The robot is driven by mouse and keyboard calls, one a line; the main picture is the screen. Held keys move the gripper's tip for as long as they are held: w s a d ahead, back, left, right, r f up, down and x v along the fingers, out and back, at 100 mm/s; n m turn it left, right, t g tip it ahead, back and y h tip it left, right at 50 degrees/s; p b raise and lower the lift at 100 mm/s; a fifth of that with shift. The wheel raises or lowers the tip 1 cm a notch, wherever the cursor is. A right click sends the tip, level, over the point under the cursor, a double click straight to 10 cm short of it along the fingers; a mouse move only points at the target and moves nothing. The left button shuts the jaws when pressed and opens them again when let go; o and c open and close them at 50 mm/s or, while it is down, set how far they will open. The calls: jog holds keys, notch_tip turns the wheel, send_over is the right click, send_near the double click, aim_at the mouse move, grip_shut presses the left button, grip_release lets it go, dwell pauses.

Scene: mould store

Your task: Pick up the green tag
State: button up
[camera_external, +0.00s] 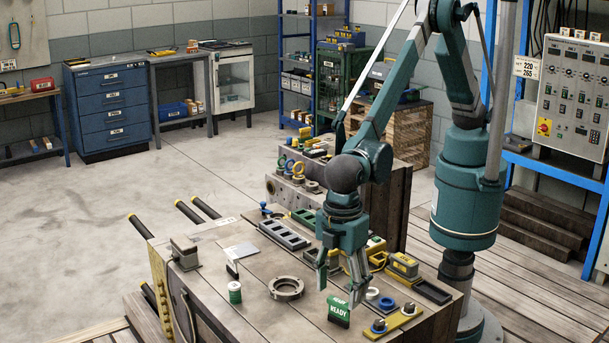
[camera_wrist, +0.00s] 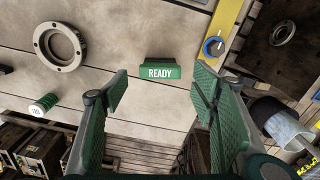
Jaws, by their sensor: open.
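The green tag (camera_external: 339,311), lettered "READY", stands on the wooden top near the front edge of the block in the external view. In the wrist view the green tag (camera_wrist: 160,72) lies ahead of the fingertips, roughly centred between them. My gripper (camera_external: 340,284) is open and empty, pointing down above the top, just behind and above the tag. In the wrist view my gripper (camera_wrist: 160,88) shows both green-padded fingers spread wide, one on each side. The fingers do not touch the tag.
A metal ring (camera_external: 286,288) and a small green-white can (camera_external: 235,292) stand left of the tag. A yellow bar (camera_external: 394,323) with dark knobs lies close on its right. Bare wood surrounds the tag's left side.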

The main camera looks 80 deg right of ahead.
aim_at(339, 301)
jog(key=shift+f+b, duration=0.55)
jog(key=shift+f, duration=2.05)
jog(key=c, duration=0.9)
